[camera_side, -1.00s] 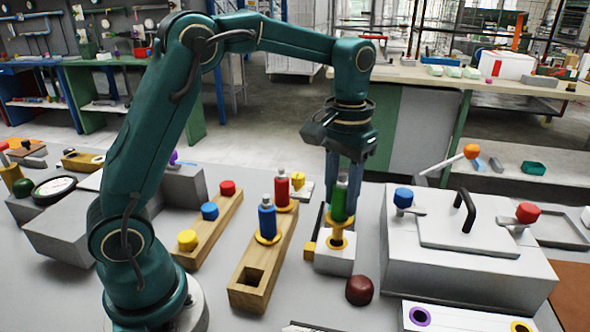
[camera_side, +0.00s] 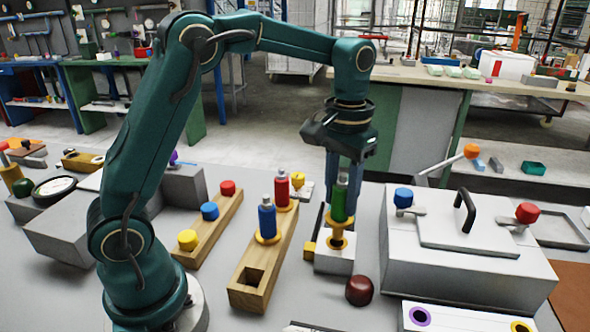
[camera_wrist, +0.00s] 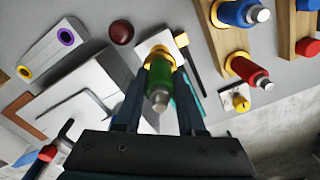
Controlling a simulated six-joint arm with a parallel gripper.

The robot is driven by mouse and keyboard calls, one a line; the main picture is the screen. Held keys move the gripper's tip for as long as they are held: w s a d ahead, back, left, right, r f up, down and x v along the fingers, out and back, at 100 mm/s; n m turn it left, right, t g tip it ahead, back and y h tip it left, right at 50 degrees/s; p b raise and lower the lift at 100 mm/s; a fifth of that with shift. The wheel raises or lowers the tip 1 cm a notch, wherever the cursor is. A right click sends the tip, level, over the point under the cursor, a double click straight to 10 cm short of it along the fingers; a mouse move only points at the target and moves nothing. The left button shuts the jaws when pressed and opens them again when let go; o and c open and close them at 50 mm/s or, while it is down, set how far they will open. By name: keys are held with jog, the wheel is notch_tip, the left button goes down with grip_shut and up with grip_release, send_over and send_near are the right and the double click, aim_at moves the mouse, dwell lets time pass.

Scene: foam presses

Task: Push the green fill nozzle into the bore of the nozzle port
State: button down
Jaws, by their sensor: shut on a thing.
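The green fill nozzle (camera_side: 339,204) is upright, with a silver tip on top and a yellow collar below. It also shows in the wrist view (camera_wrist: 159,82). My gripper (camera_side: 342,190) is shut on it, a finger on each side. The nozzle port (camera_side: 333,262) is a white block with a yellow fitting on top. The nozzle stands directly over this fitting in the side view.
A wooden rack (camera_side: 250,290) to the left holds a blue nozzle (camera_side: 267,218) and a red nozzle (camera_side: 282,188), with one empty square hole. A dark red dome (camera_side: 359,290) sits in front of the port. A large grey box (camera_side: 460,275) with knobs and a handle stands close on the right.

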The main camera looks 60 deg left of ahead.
aim_at(339, 217)
jog(key=shift+f, duration=2.5)
jog(key=shift+c, duration=2.1)
grip_release()
jog(key=shift+r, duration=2.55)
